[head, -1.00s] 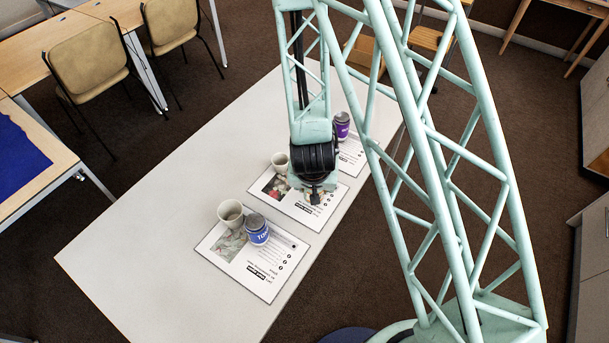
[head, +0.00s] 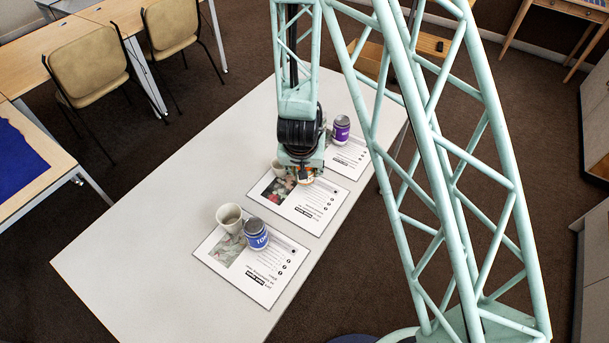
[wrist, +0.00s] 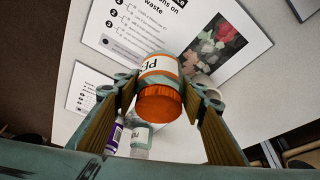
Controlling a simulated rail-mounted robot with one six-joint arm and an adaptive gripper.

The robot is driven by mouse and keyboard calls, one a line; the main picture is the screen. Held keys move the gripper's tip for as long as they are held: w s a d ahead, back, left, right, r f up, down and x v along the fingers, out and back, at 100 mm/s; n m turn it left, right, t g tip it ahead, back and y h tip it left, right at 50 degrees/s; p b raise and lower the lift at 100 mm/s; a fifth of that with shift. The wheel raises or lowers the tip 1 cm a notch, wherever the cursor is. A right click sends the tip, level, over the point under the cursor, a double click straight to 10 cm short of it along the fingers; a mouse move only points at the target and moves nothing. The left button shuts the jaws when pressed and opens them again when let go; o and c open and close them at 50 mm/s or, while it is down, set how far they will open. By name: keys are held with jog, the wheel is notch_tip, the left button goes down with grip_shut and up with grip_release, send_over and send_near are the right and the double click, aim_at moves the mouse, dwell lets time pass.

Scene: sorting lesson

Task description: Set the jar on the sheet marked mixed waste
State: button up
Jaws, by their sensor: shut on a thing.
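My gripper (wrist: 165,110) is shut on a jar (wrist: 160,103) with an orange lid and a white label with partly readable letters. The lid faces the wrist camera. I cannot tell whether the jar touches the sheet. The middle sheet's heading ends in "waste" in the wrist view (wrist: 120,35); its full title is not readable. The near sheet (head: 262,287) and the far sheet (head: 352,166) have headings too small to read.
A cup (head: 230,217) and a blue-labelled can (head: 256,234) stand on the near sheet. Another cup (head: 279,169) stands beside my gripper on the middle sheet. A purple can (head: 341,130) and a pale, labelled container (wrist: 140,138) stand by the far sheet. The table's left part (head: 140,270) is clear.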

jog(key=shift+w, duration=0.1)
dwell(0.3)
jog(key=shift+f+b, duration=0.4)
jog(key=shift+f, duration=1.35)
jog(key=shift+f, duration=0.15)
jog(key=o, duration=0.9)
jog(key=shift+r, duration=0.2)
jog(key=shift+p+v, duration=1.25)
jog(key=shift+v, duration=4.7)
